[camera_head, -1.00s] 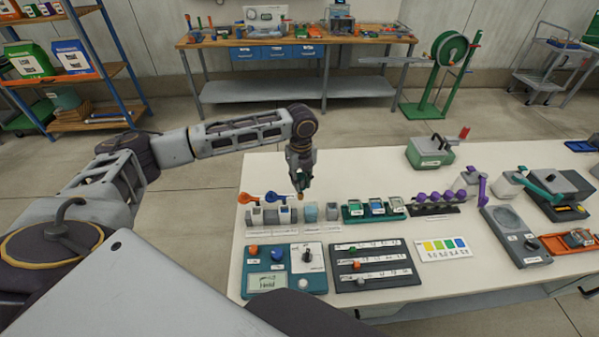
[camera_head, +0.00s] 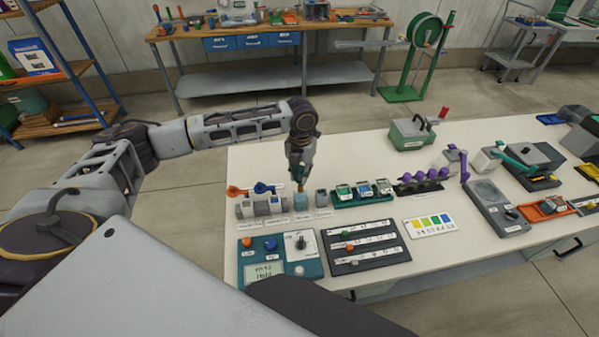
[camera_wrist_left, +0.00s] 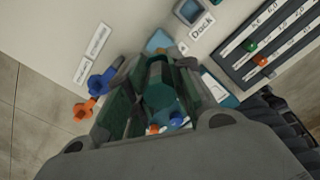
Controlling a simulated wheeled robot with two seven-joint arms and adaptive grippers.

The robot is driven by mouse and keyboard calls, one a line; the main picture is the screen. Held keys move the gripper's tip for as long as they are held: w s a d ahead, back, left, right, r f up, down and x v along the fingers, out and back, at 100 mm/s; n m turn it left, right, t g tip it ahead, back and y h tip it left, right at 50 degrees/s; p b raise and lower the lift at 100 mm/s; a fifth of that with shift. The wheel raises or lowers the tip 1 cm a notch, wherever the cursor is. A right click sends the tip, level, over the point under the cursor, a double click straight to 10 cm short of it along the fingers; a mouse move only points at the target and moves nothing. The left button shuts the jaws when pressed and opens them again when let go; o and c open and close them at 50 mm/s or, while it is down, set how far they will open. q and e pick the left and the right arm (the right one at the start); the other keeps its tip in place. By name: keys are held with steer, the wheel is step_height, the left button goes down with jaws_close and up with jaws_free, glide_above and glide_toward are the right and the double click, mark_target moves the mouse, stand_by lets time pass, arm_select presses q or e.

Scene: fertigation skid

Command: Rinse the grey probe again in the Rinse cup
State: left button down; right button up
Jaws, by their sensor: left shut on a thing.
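My left gripper (camera_head: 300,180) points down over the row of cups at the left of the white table. It is shut on a slim upright thing, probably the grey probe, mostly hidden by the fingers; a small orange part shows at the fingertips. In the left wrist view a dark green cylindrical body (camera_wrist_left: 159,85) sits between the fingers. A light-blue cup (camera_head: 301,202), likely the Rinse cup, stands directly under the fingertips; its label is too small to read. I cannot tell whether the probe's tip is inside it. My right gripper is not in view.
A grey holder (camera_head: 321,198) stands just right of the blue cup; "Dock" is readable beside it in the wrist view. A teal meter (camera_head: 270,268) and dark slider board (camera_head: 365,245) lie in front.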

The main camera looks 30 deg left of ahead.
mark_target(301, 191)
arm_select(q)
steer(key=shift+m, duration=1)
steer(key=shift+f+b, duration=1.3)
steer(key=shift+b, duration=0.2)
steer(key=shift+f, duration=1.15)
steer(key=shift+f+b, duration=0.4)
steer(key=shift+f, duration=1.1)
steer(key=shift+r, duration=0.15)
steer(key=shift+r+p, duration=0.65)
steer(key=shift+p, duration=0.5)
